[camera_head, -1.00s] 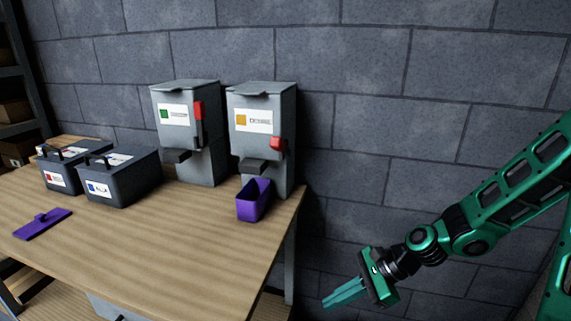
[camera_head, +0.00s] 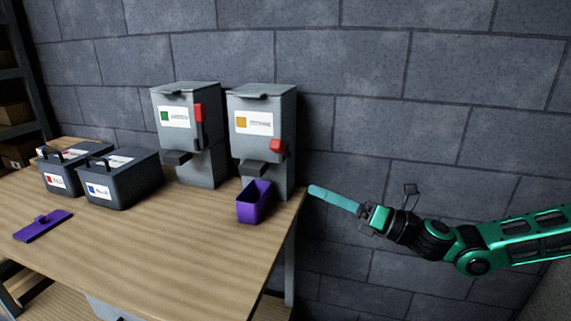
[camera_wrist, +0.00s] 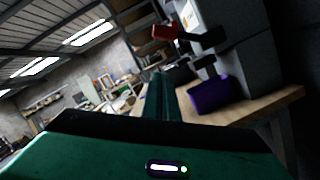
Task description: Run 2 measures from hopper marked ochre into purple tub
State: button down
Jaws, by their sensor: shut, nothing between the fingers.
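The ochre hopper (camera_head: 262,105) is a grey box with an ochre square on its label, at the right end of the table. A red lever (camera_head: 277,146) is on its right front and also shows in the wrist view (camera_wrist: 165,32). The purple tub (camera_head: 253,204) stands open and upright on the table below the hopper's spout (camera_head: 254,168); it also shows in the wrist view (camera_wrist: 212,95). I cannot see to the bottom of the tub. My gripper (camera_head: 312,190) is shut and empty, just right of the table's edge, pointing left toward the tub and apart from it.
A green-marked hopper (camera_head: 185,100) stands left of the ochre one. Two dark bins, red-marked (camera_head: 58,180) and blue-marked (camera_head: 112,190), and a flat purple lid (camera_head: 42,226) are on the table (camera_head: 150,260) at left. The table's front middle is clear.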

aim_at(282, 149)
jog(key=shift+a, duration=0.1)
jog(key=w+a+r, duration=0.5)
jog(key=w+a, duration=0.1)
jog(key=a, duration=0.1)
jog(key=shift+w+a, duration=0.35)
jog(key=shift+a, duration=0.05)
jog(key=shift+r, duration=0.1)
jog(key=shift+r, duration=0.1)
dwell(0.4)
jog(key=shift+w+d+r, duration=0.1)
jog(key=shift+w+r, duration=0.15)
jog(key=shift+r, duration=0.35)
jog(key=shift+w+d+r, duration=0.1)
jog(key=shift+w+r, duration=0.1)
jog(key=shift+r, duration=0.35)
jog(key=w+d+r, duration=0.2)
jog(key=w+r, duration=0.3)
jog(key=w, duration=0.2)
jog(key=shift+d+r, duration=0.25)
